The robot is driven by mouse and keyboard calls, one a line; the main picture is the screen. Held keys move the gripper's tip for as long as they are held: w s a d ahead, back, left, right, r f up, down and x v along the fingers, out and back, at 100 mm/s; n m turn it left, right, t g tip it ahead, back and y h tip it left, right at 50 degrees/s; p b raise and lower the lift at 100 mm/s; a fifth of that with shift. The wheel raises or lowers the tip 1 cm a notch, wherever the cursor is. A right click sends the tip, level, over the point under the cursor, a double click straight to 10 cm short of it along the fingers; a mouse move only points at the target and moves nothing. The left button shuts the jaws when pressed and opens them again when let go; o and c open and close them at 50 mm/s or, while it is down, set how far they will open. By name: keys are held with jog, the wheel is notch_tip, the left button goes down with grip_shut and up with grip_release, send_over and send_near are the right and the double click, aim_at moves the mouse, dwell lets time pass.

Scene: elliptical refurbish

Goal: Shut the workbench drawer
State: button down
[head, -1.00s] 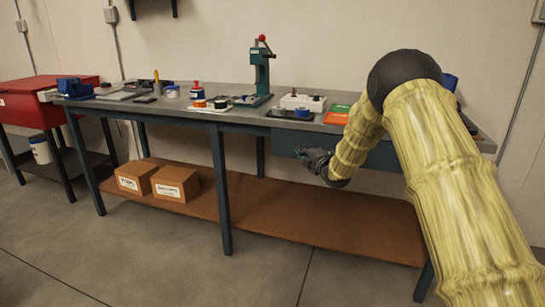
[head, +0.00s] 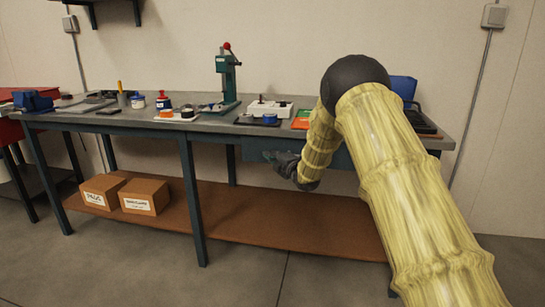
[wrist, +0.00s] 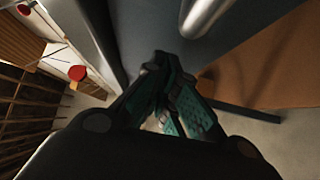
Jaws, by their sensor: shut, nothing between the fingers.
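The workbench (head: 215,125) has a grey top and dark blue-green legs. Its blue drawer (head: 340,157) is under the right part of the top, partly hidden behind my arm. How far the drawer stands out is unclear. My gripper (head: 268,156) is shut and empty, at the drawer's left side in the head view, just below the bench top. In the wrist view my gripper's fingers (wrist: 164,62) are together, close to a dark blue-grey surface. A pale metal bar handle (wrist: 203,14) crosses that surface above right of the fingertips. Contact cannot be told.
A green press (head: 227,80), a white block (head: 268,108) and small items stand on the bench. Two cardboard boxes (head: 143,197) sit on the brown lower shelf (head: 245,215). A red cabinet (head: 8,128) is at far left. The floor in front is clear.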

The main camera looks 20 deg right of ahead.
jog(key=s+a+p+v, duration=0.1)
jog(key=a+v, duration=0.2)
jog(key=v, duration=0.9)
jog(key=s+a+f+m+g+h, duration=0.1)
jog(key=s+f+m+g, duration=0.15)
jog(key=s+f, duration=0.55)
jog(key=s+a+f+m+g+h, duration=0.15)
jog(key=s+f+m, duration=0.25)
jog(key=f, duration=0.7)
jog(key=s+a+f+m+g, duration=0.1)
jog(key=s+f+m+g, duration=0.15)
jog(key=s+f, duration=0.55)
jog(key=s+a+f+m+g+h, duration=0.1)
jog(key=s+a+f+m+g, duration=0.2)
jog(key=s+f, duration=0.65)
jog(key=s+a+f+m+g, duration=0.25)
jog(key=s+f+m, duration=0.3)
jog(key=s, duration=0.75)
jog(key=s+a+f+m+g, duration=0.1)
jog(key=s+m+g, duration=0.15)
jog(key=s, duration=0.75)
jog(key=s+a+f+m+g, duration=0.1)
jog(key=s+f+g, duration=0.15)
jog(key=s, duration=0.65)
notch_tip(320, 180, up, 24)
jog(key=p, duration=2.3)
jog(key=shift+s+a+r+g+p, duration=0.2)
jog(key=shift+s+a+g+p, duration=0.1)
jog(key=shift+s+p, duration=0.15)
jog(key=shift+h, duration=0.25)
